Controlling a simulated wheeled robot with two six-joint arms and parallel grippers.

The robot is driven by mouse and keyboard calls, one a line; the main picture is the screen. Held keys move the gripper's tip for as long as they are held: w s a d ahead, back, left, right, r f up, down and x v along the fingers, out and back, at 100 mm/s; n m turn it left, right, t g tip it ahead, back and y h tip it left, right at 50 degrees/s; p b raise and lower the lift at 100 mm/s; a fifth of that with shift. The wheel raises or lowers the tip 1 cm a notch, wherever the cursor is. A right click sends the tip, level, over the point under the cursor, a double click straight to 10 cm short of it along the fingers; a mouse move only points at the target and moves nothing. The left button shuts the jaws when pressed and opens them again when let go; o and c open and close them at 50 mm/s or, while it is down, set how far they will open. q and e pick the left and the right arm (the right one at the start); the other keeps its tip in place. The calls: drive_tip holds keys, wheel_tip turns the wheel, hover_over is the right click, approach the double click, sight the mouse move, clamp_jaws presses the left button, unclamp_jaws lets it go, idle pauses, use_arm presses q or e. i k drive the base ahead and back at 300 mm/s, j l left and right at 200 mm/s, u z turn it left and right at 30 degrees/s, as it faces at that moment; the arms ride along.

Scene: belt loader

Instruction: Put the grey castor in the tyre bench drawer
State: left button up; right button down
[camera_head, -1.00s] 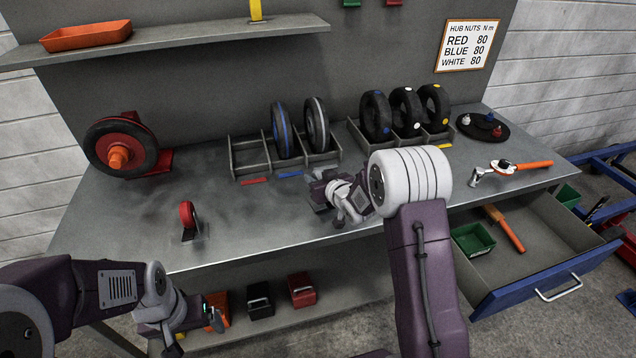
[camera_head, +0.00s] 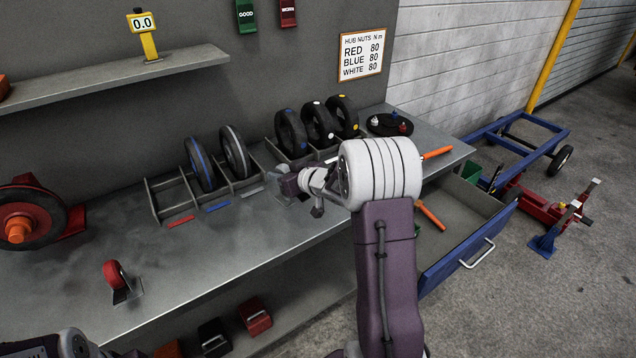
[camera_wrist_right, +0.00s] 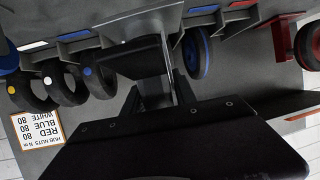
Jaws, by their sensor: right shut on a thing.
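My right gripper (camera_head: 290,185) is above the middle of the bench, in front of the wheel racks, shut on a grey thing that looks like the grey castor. In the right wrist view the castor's pale grey plate and bracket (camera_wrist_right: 142,24) show at the jaws; its wheel is hard to make out. The tyre bench drawer (camera_head: 452,256) has a blue front and stands pulled open, right of my right forearm and away from the gripper. My left wrist shows at the bottom left edge, its fingers out of view.
An orange-handled tool (camera_head: 430,215) lies in the drawer; a green bin there is mostly hidden by my arm. A red castor (camera_head: 116,275) stands on the bench (camera_head: 190,262). Racks hold several tyres (camera_head: 235,152). A blue frame (camera_head: 525,137) and red jack (camera_head: 550,212) stand right.

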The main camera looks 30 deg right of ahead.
sight(451, 217)
drive_tip(key=l+z, duration=0.25)
drive_tip(key=l, duration=0.4)
drive_tip(key=l+z, duration=0.2)
drive_tip(key=l, duration=0.5)
drive_tip(key=i+l+z, duration=0.1)
drive_tip(key=l+z, duration=0.15)
drive_tip(key=l, duration=0.4)
